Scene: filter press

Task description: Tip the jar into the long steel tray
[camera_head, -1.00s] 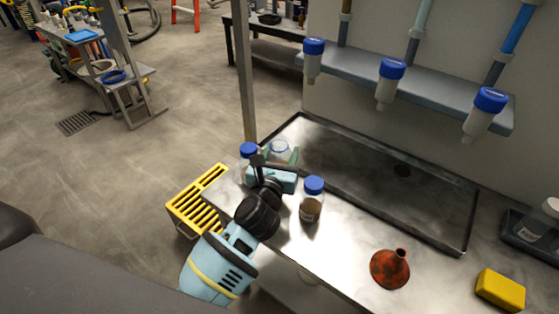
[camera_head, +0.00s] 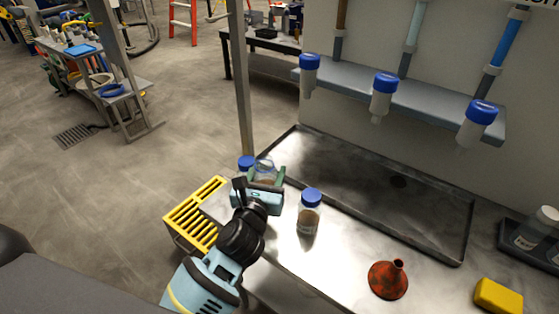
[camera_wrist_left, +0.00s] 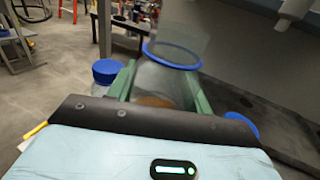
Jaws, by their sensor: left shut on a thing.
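My left gripper (camera_head: 266,182) is shut on a clear jar (camera_head: 265,166) at the left end of the bench, with a green finger on each side. In the left wrist view the jar (camera_wrist_left: 160,82) has a blue ring near its top and brown matter low inside. It looks roughly upright; whether it touches the bench is hidden. The long steel tray (camera_head: 350,180) is dark and shallow with a raised rim. It lies to the right of and behind the held jar, and its visible floor looks empty. My right gripper is not in view.
A blue-capped jar (camera_head: 309,215) stands right of my gripper; another blue cap (camera_head: 246,162) shows behind it. A red funnel (camera_head: 388,280) and yellow block (camera_head: 498,296) sit on the front bench. Blue-collared outlets (camera_head: 384,85) hang above the tray. A yellow slatted crate (camera_head: 190,215) is left.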

